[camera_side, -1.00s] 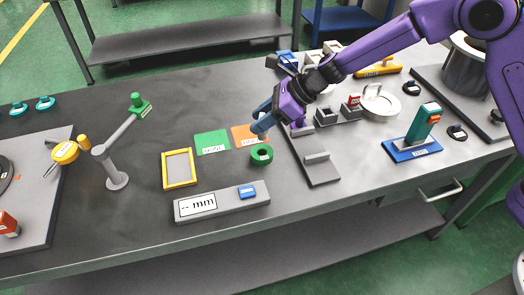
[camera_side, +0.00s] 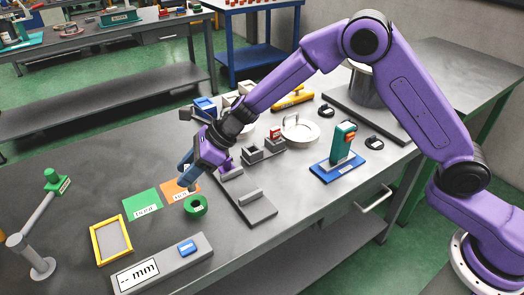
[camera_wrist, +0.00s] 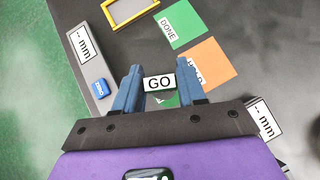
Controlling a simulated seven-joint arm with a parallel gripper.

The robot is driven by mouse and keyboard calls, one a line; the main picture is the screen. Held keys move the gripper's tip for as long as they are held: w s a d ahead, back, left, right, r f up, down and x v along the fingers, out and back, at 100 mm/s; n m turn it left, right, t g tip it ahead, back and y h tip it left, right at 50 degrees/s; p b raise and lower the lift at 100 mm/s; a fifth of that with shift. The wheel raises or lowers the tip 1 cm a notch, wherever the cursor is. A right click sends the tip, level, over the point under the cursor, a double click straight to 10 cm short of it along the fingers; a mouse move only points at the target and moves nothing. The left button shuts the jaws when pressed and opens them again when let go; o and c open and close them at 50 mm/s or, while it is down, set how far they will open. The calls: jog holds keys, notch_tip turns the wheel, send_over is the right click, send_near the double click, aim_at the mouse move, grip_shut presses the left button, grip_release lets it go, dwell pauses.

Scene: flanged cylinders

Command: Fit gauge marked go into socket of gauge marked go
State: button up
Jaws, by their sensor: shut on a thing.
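My gripper (camera_side: 186,176) points down near the orange card. In the wrist view, its two blue fingers (camera_wrist: 152,82) are shut on a gauge with a white label reading GO (camera_wrist: 159,82). In the side view the fingers hide most of this gauge. A green ring (camera_side: 196,206) with a dark round hole lies on the table, just below and to the right of the fingertips. A sliver of green shows under the GO label in the wrist view (camera_wrist: 171,102). I cannot read a mark on the ring, and the fingers look apart from it.
A green card (camera_side: 143,202) marked DONE and an orange card (camera_side: 174,196) lie left of the ring. A yellow frame (camera_side: 94,243) and grey mm readout (camera_side: 190,267) lie nearer. A grey plate with a raised bar (camera_side: 258,211) lies right. A blue-based stand (camera_side: 326,172) is farther right.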

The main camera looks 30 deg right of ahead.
dwell(0.4)
jog(key=w+d+r+m+t, duration=0.1)
jog(key=w+d, duration=0.2)
jog(key=d, duration=0.4)
jog(key=w+d+r+m+t+h, duration=0.1)
jog(key=w+d+r+m, duration=0.1)
jog(key=d, duration=0.6)
jog(key=w+d+r+m+t+h, duration=0.1)
jog(key=w+d, duration=0.3)
jog(key=d, duration=0.4)
jog(key=shift+r+m, duration=0.35)
jog(key=shift+m, duration=0.05)
jog(key=shift+f, duration=0.1)
notch_tip(320, 180, down, 7)
jog(key=shift+r, duration=0.2)
jog(key=shift+f, duration=1.8)
dwell(0.9)
jog(key=shift+r, duration=0.3)
dwell(1.3)
